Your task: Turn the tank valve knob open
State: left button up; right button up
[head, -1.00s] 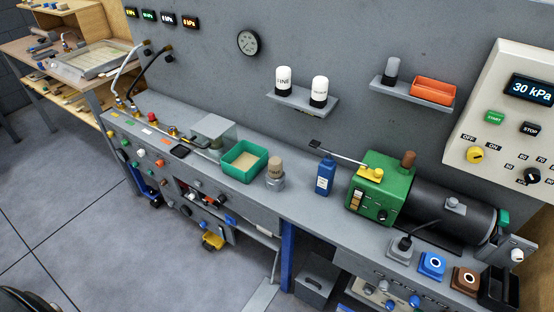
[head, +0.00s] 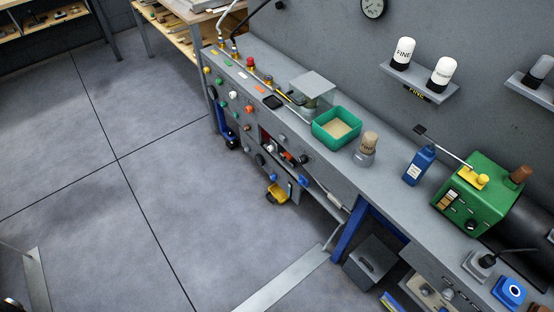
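A grey bench front panel (head: 236,120) carries several small coloured knobs. A green machine (head: 470,195) with a black cylinder (head: 520,236) stands on the bench at the right. Neither gripper shows in the head view.
A green bin (head: 319,129), a brush in a grey holder (head: 366,152) and a blue bottle (head: 418,165) stand on the bench top (head: 385,195). A yellow item (head: 277,194) juts low from the bench front. The floor (head: 150,200) at the left is mostly clear.

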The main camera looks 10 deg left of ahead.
aim_at(302, 159)
jog(key=i+j+z, duration=0.1)
jog(key=z, duration=0.35)
jog(key=j+z, duration=0.25)
jog(key=z, duration=0.2)
jog(key=i+j+z, duration=0.1)
jog(key=j+z, duration=0.25)
jog(key=j, duration=0.7)
jog(key=j+z, duration=0.35)
jog(key=j, duration=0.75)
